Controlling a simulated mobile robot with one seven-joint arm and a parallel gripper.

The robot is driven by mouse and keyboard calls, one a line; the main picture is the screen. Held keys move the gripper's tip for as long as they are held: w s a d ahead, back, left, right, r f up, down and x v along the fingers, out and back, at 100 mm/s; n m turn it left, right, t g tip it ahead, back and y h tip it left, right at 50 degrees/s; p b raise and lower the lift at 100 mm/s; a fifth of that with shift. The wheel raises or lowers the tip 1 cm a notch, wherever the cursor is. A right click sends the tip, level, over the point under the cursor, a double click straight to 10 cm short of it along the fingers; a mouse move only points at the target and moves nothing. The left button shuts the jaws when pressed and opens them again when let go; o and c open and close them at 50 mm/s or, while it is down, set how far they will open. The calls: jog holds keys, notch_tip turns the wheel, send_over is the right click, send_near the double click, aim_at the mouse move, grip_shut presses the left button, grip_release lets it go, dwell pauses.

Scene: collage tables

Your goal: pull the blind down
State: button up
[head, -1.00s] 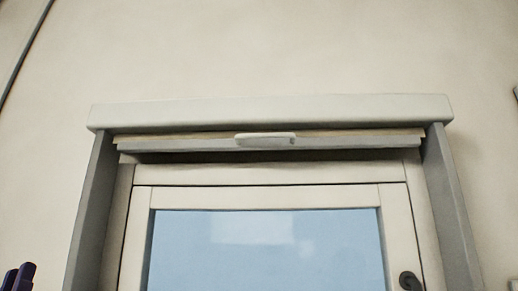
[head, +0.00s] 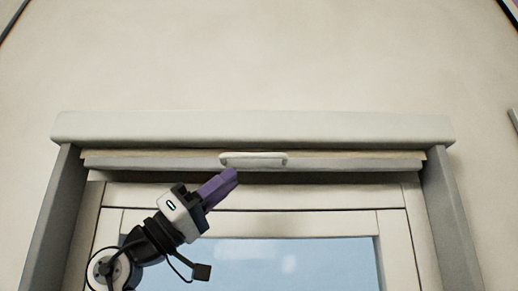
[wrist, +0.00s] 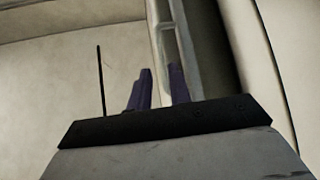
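The blind is rolled up under a white box, with its grey bottom bar (head: 345,164) just below the box. A pale loop handle (head: 253,160) is at the middle of the bar. My gripper (head: 233,174), with purple fingers, is just below and left of the handle in the head view. In the wrist view, my gripper (wrist: 161,72) shows a gap between its two fingers and nothing held. The handle (wrist: 164,32) is just beyond the fingertips, roughly in line with the gap. I cannot tell whether they touch.
The white box (head: 250,128) spans the top of the frame. Grey side posts (head: 452,220) stand at both edges. Behind is a white-framed window (head: 320,262) with bluish glass. The wall above is bare.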

aim_at(259, 157)
jog(key=p+x, duration=0.3)
jog(key=x, duration=0.6)
grip_shut()
